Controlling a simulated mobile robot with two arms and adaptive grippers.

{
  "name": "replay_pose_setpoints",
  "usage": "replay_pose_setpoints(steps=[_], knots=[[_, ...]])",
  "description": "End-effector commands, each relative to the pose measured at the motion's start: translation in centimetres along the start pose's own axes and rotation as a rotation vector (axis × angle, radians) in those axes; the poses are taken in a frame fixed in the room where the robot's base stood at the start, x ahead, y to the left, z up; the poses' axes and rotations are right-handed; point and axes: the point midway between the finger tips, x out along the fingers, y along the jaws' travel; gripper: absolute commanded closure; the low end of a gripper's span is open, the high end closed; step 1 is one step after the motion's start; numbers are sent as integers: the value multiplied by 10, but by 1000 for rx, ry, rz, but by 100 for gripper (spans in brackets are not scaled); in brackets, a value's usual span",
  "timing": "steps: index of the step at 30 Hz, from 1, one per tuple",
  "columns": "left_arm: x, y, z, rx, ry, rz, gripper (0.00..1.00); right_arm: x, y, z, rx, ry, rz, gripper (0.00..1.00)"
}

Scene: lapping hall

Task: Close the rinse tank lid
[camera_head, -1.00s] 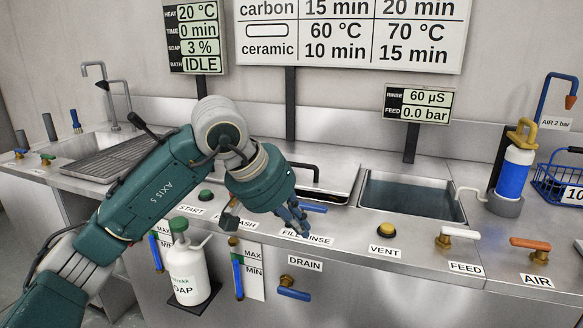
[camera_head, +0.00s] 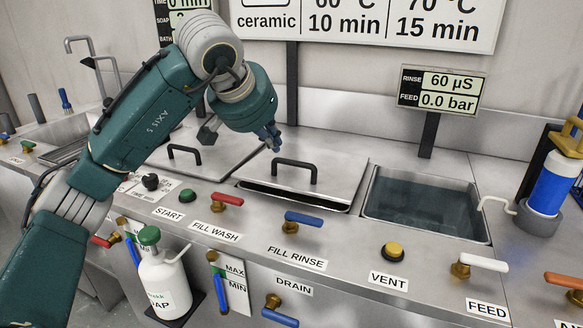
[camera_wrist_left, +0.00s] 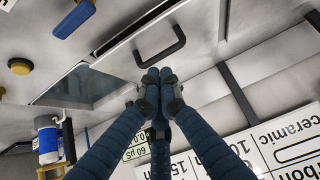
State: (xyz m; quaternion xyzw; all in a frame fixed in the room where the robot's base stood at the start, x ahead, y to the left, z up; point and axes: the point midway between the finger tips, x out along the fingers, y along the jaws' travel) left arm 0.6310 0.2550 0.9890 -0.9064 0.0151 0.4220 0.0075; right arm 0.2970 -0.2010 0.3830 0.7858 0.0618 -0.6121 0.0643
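The steel lid with a black bar handle (camera_head: 295,165) lies over the middle tank, behind the FILL RINSE label (camera_head: 297,258). A dark gap shows under its front edge, so it is not flush there. The lid's handle also shows in the left wrist view (camera_wrist_left: 160,48). My left gripper (camera_head: 272,138) is above the back part of the lid, behind the handle. In the left wrist view its fingers (camera_wrist_left: 158,76) are together with nothing between them, close to the handle; contact cannot be told. My right gripper is not in view.
An open water-filled tank (camera_head: 420,203) is at the right, with a RINSE/FEED display (camera_head: 440,90) behind it. Another lid (camera_head: 205,155) is at the left. Red (camera_head: 227,199) and blue levers (camera_head: 304,219) and a yellow VENT button (camera_head: 394,250) line the front.

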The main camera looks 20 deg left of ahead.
Motion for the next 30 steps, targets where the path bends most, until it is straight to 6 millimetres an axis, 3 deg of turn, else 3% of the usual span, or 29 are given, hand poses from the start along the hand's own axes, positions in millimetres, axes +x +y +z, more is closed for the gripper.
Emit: replay_pose_setpoints(steps=[5,18,24,30], knots=[[20,1,2,-1,-4,2,100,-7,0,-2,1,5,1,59],[109,1,8,0,-5,3,100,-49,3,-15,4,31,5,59],[124,1,25,0,-2,2,100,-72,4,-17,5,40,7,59],[128,1,29,0,-1,2,100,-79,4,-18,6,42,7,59]])
